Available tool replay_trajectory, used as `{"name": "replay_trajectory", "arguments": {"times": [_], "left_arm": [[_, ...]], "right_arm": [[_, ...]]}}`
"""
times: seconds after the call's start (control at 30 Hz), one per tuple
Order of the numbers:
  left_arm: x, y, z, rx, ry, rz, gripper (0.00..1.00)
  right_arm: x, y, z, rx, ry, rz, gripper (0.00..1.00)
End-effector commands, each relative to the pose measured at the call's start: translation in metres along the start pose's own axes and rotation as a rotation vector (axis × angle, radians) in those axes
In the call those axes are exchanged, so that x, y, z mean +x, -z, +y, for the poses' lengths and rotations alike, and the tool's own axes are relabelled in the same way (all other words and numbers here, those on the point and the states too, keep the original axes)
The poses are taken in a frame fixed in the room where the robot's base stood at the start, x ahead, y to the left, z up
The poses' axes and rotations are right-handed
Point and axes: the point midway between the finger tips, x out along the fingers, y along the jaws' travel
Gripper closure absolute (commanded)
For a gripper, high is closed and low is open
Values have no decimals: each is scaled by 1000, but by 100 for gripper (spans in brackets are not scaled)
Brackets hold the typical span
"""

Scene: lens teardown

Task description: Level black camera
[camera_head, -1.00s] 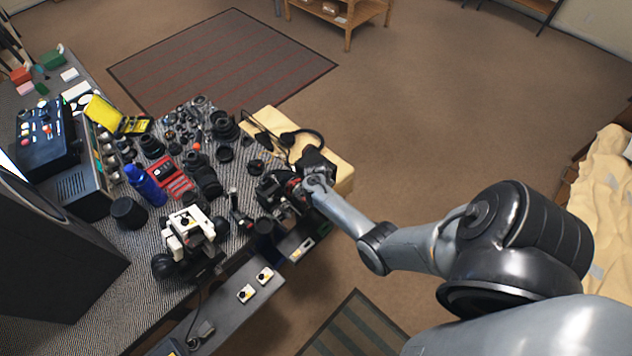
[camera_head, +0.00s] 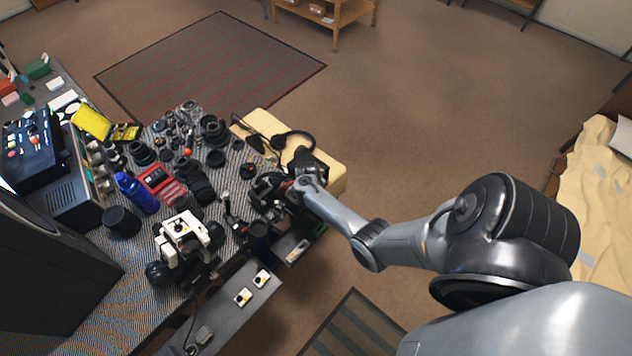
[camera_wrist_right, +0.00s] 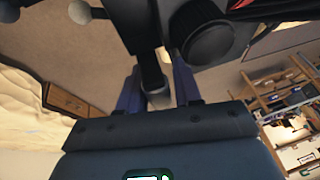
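A dark camera-like assembly (camera_head: 266,192), which I take for the black camera, stands at the right edge of the bench in the head view. My right gripper (camera_head: 291,186) is at its right side. In the right wrist view a dark body with a round black knob (camera_wrist_right: 207,38) fills the top. A dark stem with a grey end (camera_wrist_right: 156,84) comes down from it between the two bluish fingers of my right gripper (camera_wrist_right: 157,92). The fingers flank the stem closely; I cannot tell whether they press on it. The camera's tilt is unclear. My left gripper is not in view.
A white device (camera_head: 181,236) stands left of the dark assembly. Lenses, a red case (camera_head: 156,178) and a blue bottle (camera_head: 137,192) crowd the bench. A yellow block (camera_head: 327,170) with black headphones (camera_head: 294,142) lies behind my gripper. Open floor lies to the right.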

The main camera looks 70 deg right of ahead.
Motion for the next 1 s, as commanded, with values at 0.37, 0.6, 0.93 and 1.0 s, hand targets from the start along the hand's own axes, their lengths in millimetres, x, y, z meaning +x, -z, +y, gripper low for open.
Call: {"name": "replay_trajectory", "arguments": {"times": [0.37, 0.6, 0.93, 1.0], "left_arm": [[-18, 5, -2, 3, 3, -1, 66], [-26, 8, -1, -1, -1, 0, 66], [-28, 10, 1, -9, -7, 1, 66], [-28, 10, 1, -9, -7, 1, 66]], "right_arm": [[-58, 0, -1, 1, 3, -2, 66], [-91, 1, 0, -1, 1, 1, 66], [-104, 0, 1, -1, -1, -1, 66], [-104, 0, 1, -1, -1, -1, 66]]}}
